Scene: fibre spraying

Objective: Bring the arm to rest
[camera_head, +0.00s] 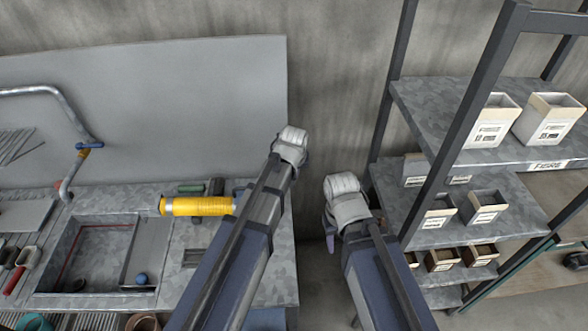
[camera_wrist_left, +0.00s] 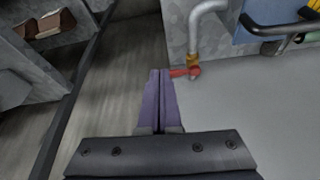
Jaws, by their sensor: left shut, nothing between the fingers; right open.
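My left arm (camera_head: 240,240) reaches up across the right end of the workbench, its pale wrist in front of the grey back panel. Its fingers are hidden in the head view. In the left wrist view, my left gripper (camera_wrist_left: 160,75) has its two purple fingers together with nothing between them. My right arm (camera_head: 375,270) extends over the gap between the workbench and the shelf rack. My right gripper (camera_head: 331,238) shows only as a small purple finger part below the pale wrist. It is open, and I see nothing held in it.
The workbench (camera_head: 270,270) holds a yellow cylinder (camera_head: 197,206) beside a sink basin (camera_head: 95,300). A metal shelf rack (camera_head: 425,85) with several labelled boxes stands close to my right arm. The left wrist view shows a pipe with a red part (camera_wrist_left: 185,72) close beyond the fingertips.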

